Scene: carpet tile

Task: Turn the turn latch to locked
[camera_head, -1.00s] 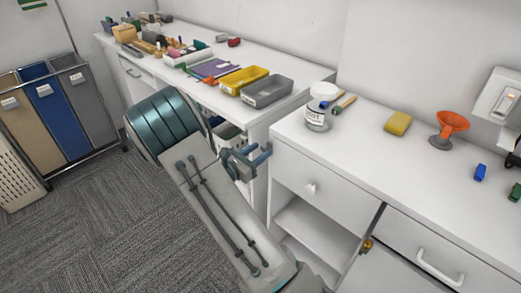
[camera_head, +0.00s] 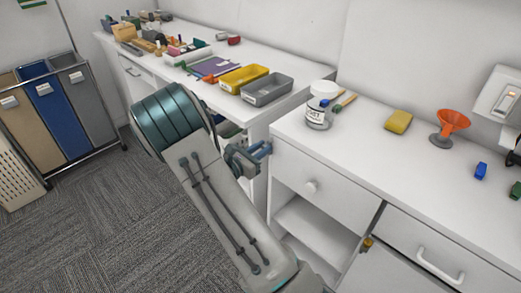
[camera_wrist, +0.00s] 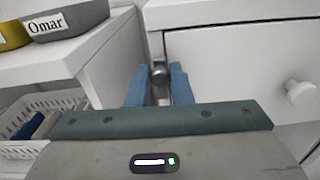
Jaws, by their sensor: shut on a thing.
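The white drawer (camera_head: 325,185) has a round knob (camera_wrist: 300,92). A brass-coloured fitting (camera_head: 367,243) sits by the lower right door. A jar (camera_head: 318,113), yellow sponge (camera_head: 398,122) and orange funnel (camera_head: 452,124) stand on the counter. Grey tray (camera_head: 267,89) is on the left bench.

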